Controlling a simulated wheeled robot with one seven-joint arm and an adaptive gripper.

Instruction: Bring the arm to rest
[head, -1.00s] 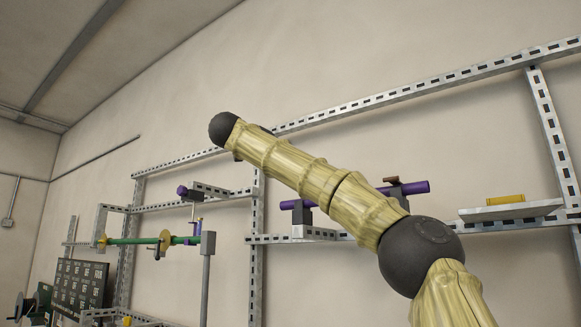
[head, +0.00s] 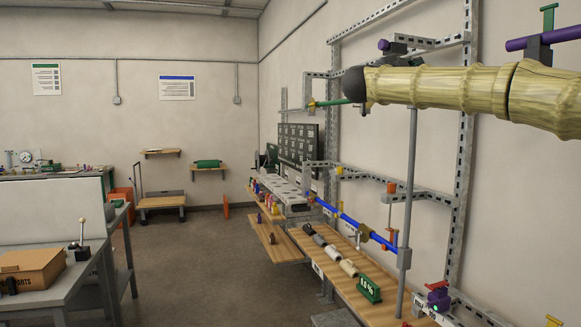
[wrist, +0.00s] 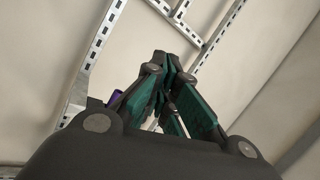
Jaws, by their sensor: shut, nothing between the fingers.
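My gripper (wrist: 168,65) shows in the wrist view, with its dark and teal fingers drawn together and nothing between them. Behind it are the pale wall and slotted metal rails. In the head view my arm reaches in from the right edge, bamboo-patterned and nearly level, in front of the wall frame. Its dark joint is at the left end. The gripper itself cannot be made out in the head view.
Slotted rails (head: 465,130) on the right wall carry a purple pipe (head: 548,38) and a blue pipe (head: 350,220). A wooden shelf (head: 345,262) below holds several fittings. A grey bench with a cardboard box (head: 32,268) stands left. The floor (head: 200,262) between is clear.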

